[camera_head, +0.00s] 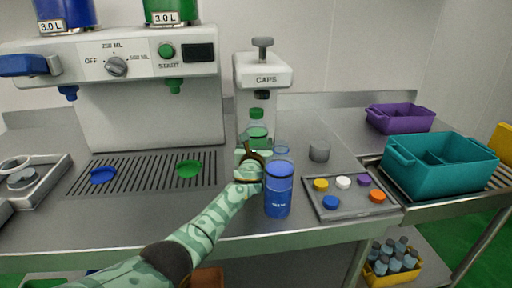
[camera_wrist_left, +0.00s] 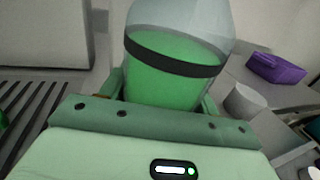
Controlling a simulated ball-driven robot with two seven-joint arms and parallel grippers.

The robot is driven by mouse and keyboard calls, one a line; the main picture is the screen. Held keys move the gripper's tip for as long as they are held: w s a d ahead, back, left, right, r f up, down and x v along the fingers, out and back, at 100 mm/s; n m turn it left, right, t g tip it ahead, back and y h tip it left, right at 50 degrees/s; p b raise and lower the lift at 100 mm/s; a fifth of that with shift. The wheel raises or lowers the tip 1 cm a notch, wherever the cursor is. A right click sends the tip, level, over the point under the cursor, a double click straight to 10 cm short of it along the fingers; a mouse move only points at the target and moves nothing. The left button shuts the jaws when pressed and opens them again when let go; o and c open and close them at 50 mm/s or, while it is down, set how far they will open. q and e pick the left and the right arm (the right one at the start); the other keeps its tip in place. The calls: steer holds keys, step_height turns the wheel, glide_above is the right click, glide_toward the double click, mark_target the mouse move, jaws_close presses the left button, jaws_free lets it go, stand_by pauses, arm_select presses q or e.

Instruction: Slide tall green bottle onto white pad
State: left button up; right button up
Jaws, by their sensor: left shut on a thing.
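The tall green bottle (camera_head: 258,133) stands at the CAPS station on the counter, with its lower part hidden by my gripper. In the left wrist view the bottle (camera_wrist_left: 175,70) has green contents, a dark band and a clear upper part. My left gripper (camera_head: 250,160) is shut on it, jaws around its body. The white CAPS station (camera_head: 263,72) rises just behind the bottle, its head above it. I cannot make out the white pad; the gripper and bottle cover that area. My right gripper is not in view.
A blue-filled bottle (camera_head: 278,192) stands close right of my gripper. A tray of coloured caps (camera_head: 352,208), a grey cylinder (camera_head: 319,151) and a teal crate (camera_head: 440,172) lie further right. The dispenser (camera_head: 150,100) with its slotted drip grille (camera_head: 140,176) is left.

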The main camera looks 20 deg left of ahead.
arm_select(q)
steer(key=shift+r, duration=0.1)
steer(key=shift+w+f+b, duration=0.2)
steer(key=shift+w+b, duration=0.35)
steer(key=shift+b, duration=0.1)
steer(key=shift+s+r+p, duration=0.2)
steer(key=shift+r+p, duration=0.1)
steer(key=shift+p, duration=0.15)
steer(key=shift+s+a+p, duration=0.1)
steer(key=shift+s+p, duration=0.45)
steer(key=shift+s, duration=0.1)
steer(key=shift+f, duration=0.1)
steer(key=o, duration=1.5)
